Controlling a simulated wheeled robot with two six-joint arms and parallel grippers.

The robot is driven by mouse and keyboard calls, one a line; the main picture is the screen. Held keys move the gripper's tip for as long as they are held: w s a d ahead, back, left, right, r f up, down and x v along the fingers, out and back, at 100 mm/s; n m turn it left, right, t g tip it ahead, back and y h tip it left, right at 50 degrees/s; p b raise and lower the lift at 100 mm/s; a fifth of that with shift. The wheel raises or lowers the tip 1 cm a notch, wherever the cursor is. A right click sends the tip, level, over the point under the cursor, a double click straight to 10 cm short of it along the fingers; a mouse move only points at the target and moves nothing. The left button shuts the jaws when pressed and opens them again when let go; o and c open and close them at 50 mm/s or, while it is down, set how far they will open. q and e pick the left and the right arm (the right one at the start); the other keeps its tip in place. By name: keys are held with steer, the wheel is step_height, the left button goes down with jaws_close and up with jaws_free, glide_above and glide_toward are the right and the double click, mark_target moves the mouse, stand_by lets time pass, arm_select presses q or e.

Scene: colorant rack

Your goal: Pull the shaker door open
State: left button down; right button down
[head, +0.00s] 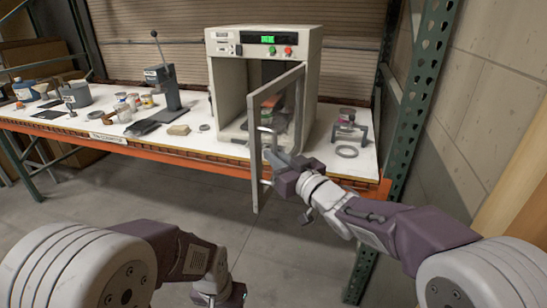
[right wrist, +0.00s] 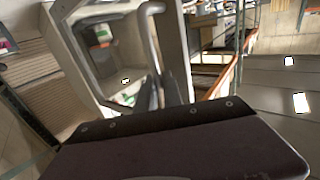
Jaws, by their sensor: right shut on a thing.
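The shaker (head: 228,72) is a beige cabinet with a green display and buttons on the rack's white top. Its framed door (head: 254,119) stands swung out toward me, and part of the interior shows. The door has a grey bar handle (head: 267,131); in the right wrist view the handle (right wrist: 148,28) runs down to my fingers. My right gripper (head: 268,152) is shut on the door handle, and its fingers (right wrist: 160,92) also show in the right wrist view. My left gripper (head: 230,295) is low at the bottom of the head view, away from the shaker; its jaws are unclear.
A small clamp stand (head: 350,128) and a grey ring (head: 347,151) lie right of the shaker. A lever press (head: 165,85) and several small containers stand to the left. A green rack post (head: 413,120) rises at right. The floor (head: 190,205) in front is clear.

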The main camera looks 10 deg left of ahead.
steer(key=shift+d+r, duration=0.2)
steer(key=shift+r, duration=0.1)
steer(key=c, duration=1.7)
jaws_free()
steer(key=shift+o, duration=1.1)
steer(key=shift+w+f, duration=0.1)
steer(key=shift+f, duration=0.05)
steer(key=v, duration=0.9)
